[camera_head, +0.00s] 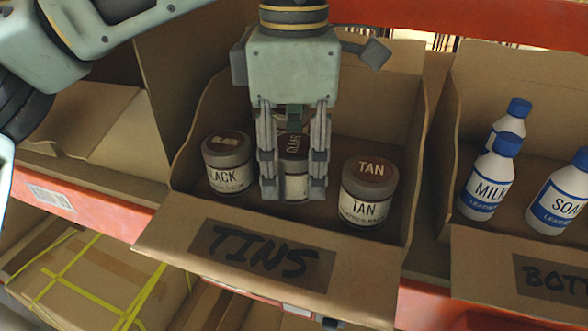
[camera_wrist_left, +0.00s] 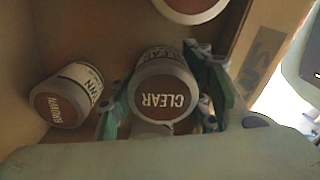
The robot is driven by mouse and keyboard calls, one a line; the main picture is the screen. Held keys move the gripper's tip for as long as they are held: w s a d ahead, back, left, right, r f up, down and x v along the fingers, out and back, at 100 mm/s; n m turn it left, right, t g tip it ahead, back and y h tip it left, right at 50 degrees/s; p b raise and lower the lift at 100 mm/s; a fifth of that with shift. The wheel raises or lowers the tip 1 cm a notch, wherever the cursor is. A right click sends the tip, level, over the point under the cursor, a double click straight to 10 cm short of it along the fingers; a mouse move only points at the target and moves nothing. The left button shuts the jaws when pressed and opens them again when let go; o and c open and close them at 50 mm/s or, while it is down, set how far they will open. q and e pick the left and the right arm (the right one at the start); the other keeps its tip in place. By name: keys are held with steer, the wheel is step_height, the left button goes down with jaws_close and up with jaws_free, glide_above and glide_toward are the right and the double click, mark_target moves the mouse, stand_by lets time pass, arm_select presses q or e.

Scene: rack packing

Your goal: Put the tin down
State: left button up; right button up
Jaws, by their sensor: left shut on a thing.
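My left gripper (camera_head: 293,192) reaches down into the cardboard box marked TINS (camera_head: 170,238). Its fingers are shut on the clear tin (camera_head: 297,186), one on each side. The tin is upright and low in the box, between the black tin (camera_head: 229,172) and the tan tin (camera_head: 366,206). I cannot tell whether its base touches the box floor. In the left wrist view the CLEAR lid (camera_wrist_left: 165,101) sits between the fingers (camera_wrist_left: 162,98). My right gripper is not in view.
A brown-lidded tin (camera_wrist_left: 62,105) stands near the held tin in the left wrist view, and part of another tin (camera_wrist_left: 188,8) shows at the top edge. A box of bottles (camera_head: 480,262) is on the right. An orange shelf beam (camera_head: 110,222) runs below the boxes.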

mark_target(295, 144)
arm_select(q)
step_height(295, 144, up, 8)
steer(key=shift+f, duration=0.1)
steer(key=shift+r, duration=0.35)
steer(key=shift+s+r+m, duration=0.1)
steer(key=shift+r+m, duration=0.05)
steer(key=shift+m, duration=0.25)
steer(key=m, duration=1.3)
steer(key=shift+s+r+m, duration=0.1)
steer(key=shift+m, duration=0.2)
steer(key=m, duration=0.4)
steer(key=shift+d+m, duration=0.1)
steer(key=shift+m, duration=0.2)
steer(key=shift+f, duration=0.2)
steer(key=shift+m, duration=0.3)
step_height(295, 144, down, 5)
step_height(295, 144, down, 4)
steer(key=shift+s+r+p, duration=0.1)
steer(key=shift+p, duration=0.4)
steer(key=shift+f, duration=0.4)
